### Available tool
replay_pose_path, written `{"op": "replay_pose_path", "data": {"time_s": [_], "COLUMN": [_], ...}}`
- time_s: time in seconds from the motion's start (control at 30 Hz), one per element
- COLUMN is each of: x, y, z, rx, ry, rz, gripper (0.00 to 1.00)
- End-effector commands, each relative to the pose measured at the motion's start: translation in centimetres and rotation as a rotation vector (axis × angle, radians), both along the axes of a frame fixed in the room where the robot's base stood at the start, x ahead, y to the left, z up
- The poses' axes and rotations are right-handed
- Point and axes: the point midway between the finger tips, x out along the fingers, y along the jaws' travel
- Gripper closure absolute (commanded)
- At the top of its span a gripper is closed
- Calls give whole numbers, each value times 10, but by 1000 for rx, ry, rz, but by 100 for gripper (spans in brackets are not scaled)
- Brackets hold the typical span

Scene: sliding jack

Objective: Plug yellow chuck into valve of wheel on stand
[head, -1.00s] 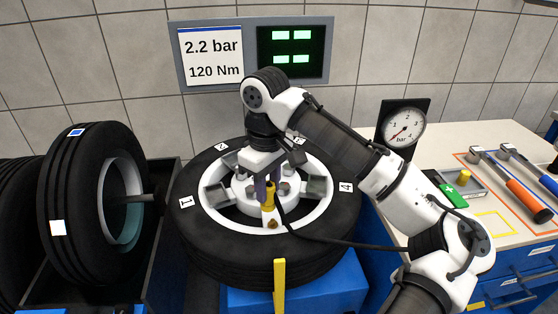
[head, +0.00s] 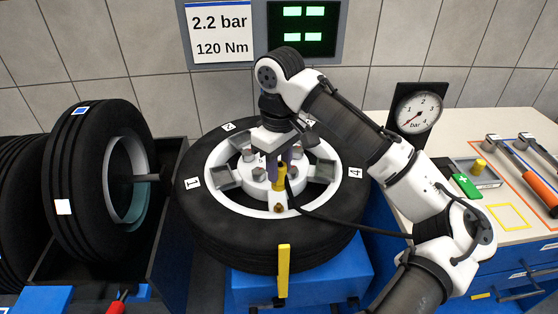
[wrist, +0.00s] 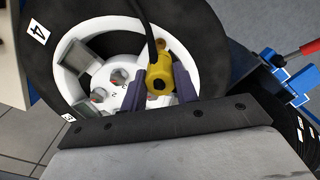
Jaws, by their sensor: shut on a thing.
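The yellow chuck (head: 280,178) is in my gripper (head: 279,168), with a black hose running from it to the right. In the wrist view the yellow chuck (wrist: 158,73) sits between the two dark purple fingers, which are shut on it. It is over the white rim of the wheel (head: 225,240), which lies flat on a blue stand (head: 320,284). A small brownish fitting (head: 278,208), perhaps the valve, shows on the rim just in front of the chuck. They look apart in the head view, but I cannot tell the height gap.
A yellow upright post (head: 283,270) stands at the wheel's front. Tyres (head: 80,185) hang on a rack at the left. A pressure gauge (head: 416,112) and a bench (head: 455,135) with tools are at the right. A red-handled tool (wrist: 300,53) shows in the wrist view.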

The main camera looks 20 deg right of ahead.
Motion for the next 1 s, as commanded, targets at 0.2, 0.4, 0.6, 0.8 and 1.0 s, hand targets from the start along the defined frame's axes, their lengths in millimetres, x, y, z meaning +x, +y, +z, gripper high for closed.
{"op": "replay_pose_path", "data": {"time_s": [0.2, 0.4, 0.6, 0.8, 1.0], "x": [0, 0, 0, 0, 0], "y": [0, 0, 0, 0, 0], "z": [-26, -39, -45, -45, -45], "rx": [2, 1, 0, 0, 0], "ry": [0, 0, 0, 0, 0], "rz": [0, 1, 0, 0, 0], "gripper": [94, 94, 94, 94, 94]}}
